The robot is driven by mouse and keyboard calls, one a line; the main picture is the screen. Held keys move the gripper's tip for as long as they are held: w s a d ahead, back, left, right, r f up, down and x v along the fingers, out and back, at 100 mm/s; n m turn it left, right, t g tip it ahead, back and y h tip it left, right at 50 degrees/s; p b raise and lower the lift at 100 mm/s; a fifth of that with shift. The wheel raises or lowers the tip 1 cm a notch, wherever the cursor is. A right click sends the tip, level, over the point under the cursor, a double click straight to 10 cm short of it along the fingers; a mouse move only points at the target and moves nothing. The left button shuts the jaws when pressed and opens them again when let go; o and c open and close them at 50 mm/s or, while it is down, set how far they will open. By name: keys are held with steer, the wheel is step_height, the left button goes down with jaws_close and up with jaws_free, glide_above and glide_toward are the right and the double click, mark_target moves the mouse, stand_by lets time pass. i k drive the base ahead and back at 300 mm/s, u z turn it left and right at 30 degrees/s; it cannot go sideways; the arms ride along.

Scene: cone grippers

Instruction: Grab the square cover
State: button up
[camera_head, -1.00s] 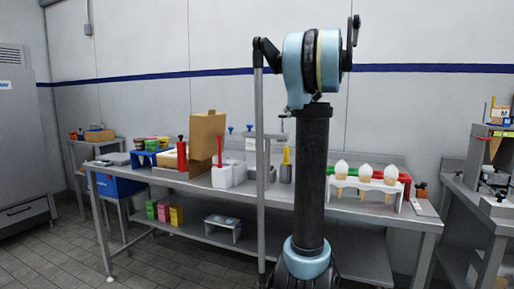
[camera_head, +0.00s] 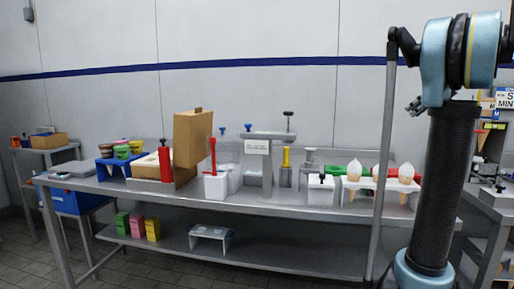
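No single thing is clearly marked as the square cover. One candidate is a squarish white piece with a dark knob (camera_head: 321,190), standing on the metal table right of the middle. My arm stands folded at the right of the picture. A small dark pronged part beside it looks like my gripper (camera_head: 415,105); it is too small and too partly hidden to tell open from shut. It appears well right of the white piece and apart from it.
The long metal table (camera_head: 260,208) bears a brown box with a raised lid (camera_head: 193,138), a white container with a red handle (camera_head: 214,186), a grey dispenser (camera_head: 260,165) and a white cone holder (camera_head: 380,187). Small coloured boxes (camera_head: 137,227) and a white stand (camera_head: 210,236) occupy its lower shelf.

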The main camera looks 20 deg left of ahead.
mark_target(227, 156)
steer(key=z, duration=1.1)
steer(key=k, duration=0.25)
steer(key=u, duration=2.4)
